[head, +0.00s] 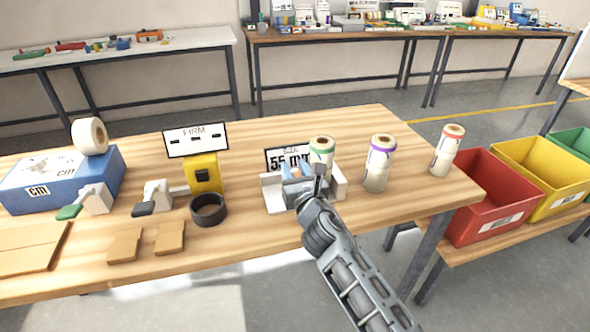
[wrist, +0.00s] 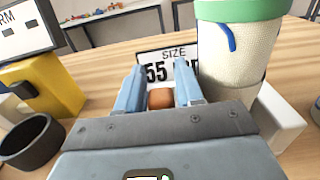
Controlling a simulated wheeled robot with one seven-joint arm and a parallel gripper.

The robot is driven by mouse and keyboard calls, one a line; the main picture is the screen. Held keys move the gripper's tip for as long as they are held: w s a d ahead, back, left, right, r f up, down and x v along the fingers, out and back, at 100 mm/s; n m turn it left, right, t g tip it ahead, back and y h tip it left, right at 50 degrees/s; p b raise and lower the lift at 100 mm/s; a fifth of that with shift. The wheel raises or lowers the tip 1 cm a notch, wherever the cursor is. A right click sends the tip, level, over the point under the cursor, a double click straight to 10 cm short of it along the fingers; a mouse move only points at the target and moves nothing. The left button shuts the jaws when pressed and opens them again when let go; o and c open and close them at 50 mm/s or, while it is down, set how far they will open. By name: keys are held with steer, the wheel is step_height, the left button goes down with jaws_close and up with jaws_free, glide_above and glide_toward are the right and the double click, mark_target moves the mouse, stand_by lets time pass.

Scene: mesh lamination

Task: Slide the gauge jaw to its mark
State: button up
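The gauge (head: 272,198) is a low white fixture with upright white blocks at its sides, on the wooden table. A "SIZE 55 mm" sign (head: 275,158) stands behind it, also in the wrist view (wrist: 152,72). My gripper (head: 303,172) is over the gauge. In the wrist view its two blue-grey fingers (wrist: 160,85) stand apart, one on each side of a brown round knob (wrist: 160,99). No clear gap shows between knob and fingers, but I cannot tell whether they grip it. The jaw's mark is not visible; my gripper hides much of the gauge.
A green-banded mesh roll (wrist: 240,55) stands close right of my fingers. Purple-banded (head: 377,165) and red-banded (head: 447,152) rolls stand further right. A black ring (head: 208,209) and yellow "FIRM" block (head: 204,172) are left. Bins (head: 500,205) stand beyond the right table edge.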

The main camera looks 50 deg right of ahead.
jaws_close()
stand_by(0.3)
steer(key=shift+w+a+b, duration=0.15)
steer(key=shift+w+a, duration=0.35)
steer(key=shift+a, duration=0.25)
steer(key=shift+w+a+b, duration=0.2)
steer(key=shift+w+a, duration=0.25)
steer(key=shift+a, duration=0.35)
steer(key=shift+w+a+b, duration=0.15)
steer(key=shift+w+a, duration=0.35)
steer(key=shift+a, duration=0.25)
jaws_free()
